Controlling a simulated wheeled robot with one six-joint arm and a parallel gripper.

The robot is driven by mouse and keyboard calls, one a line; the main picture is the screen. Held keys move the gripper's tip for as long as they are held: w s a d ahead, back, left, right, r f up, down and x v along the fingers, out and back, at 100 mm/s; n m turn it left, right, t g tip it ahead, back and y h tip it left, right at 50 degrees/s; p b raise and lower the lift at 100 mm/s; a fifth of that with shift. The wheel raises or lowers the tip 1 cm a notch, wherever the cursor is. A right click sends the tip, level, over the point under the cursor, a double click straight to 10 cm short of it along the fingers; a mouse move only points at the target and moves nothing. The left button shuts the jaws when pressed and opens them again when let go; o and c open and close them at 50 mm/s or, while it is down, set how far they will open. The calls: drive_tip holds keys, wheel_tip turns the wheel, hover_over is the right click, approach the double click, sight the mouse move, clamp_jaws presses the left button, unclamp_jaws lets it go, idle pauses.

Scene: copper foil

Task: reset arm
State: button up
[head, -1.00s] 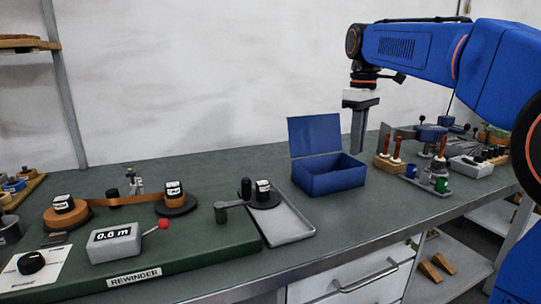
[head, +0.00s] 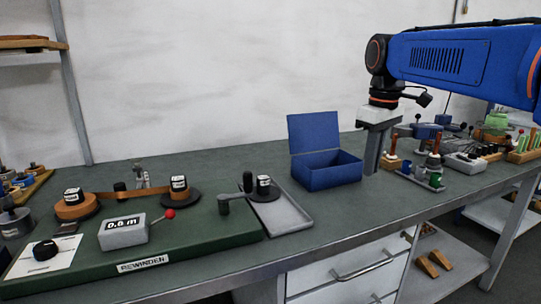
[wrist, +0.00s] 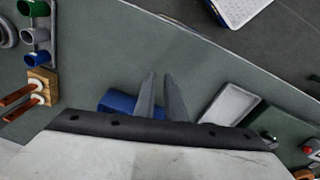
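My gripper (head: 372,150) hangs fingers-down over the bench, just right of the open blue box (head: 334,178). In the wrist view the two grey fingers of my gripper (wrist: 160,76) stand a little apart, with bare bench showing between them and nothing held. My blue arm reaches in from the right. The blue box (wrist: 117,102) shows in the wrist view beside the fingers, partly hidden by the gripper body.
The rewinder (head: 215,235) with its crank and reels stands at the left. A grey tray (head: 283,216) lies between it and the blue box. A rack with coloured cups (head: 420,177), red-handled tools and other gear crowd the right. Open bench lies in front of the box.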

drive_tip(key=s+d+f+m+t, duration=0.2)
drive_tip(key=s+f+m, duration=0.1)
drive_tip(key=s+f, duration=0.8)
drive_tip(key=s+d+f+m+t, duration=0.1)
drive_tip(key=s+f+m, duration=0.3)
drive_tip(key=s+f, duration=0.8)
drive_tip(key=shift+s+d+t, duration=0.4)
drive_tip(key=shift+s, duration=0.15)
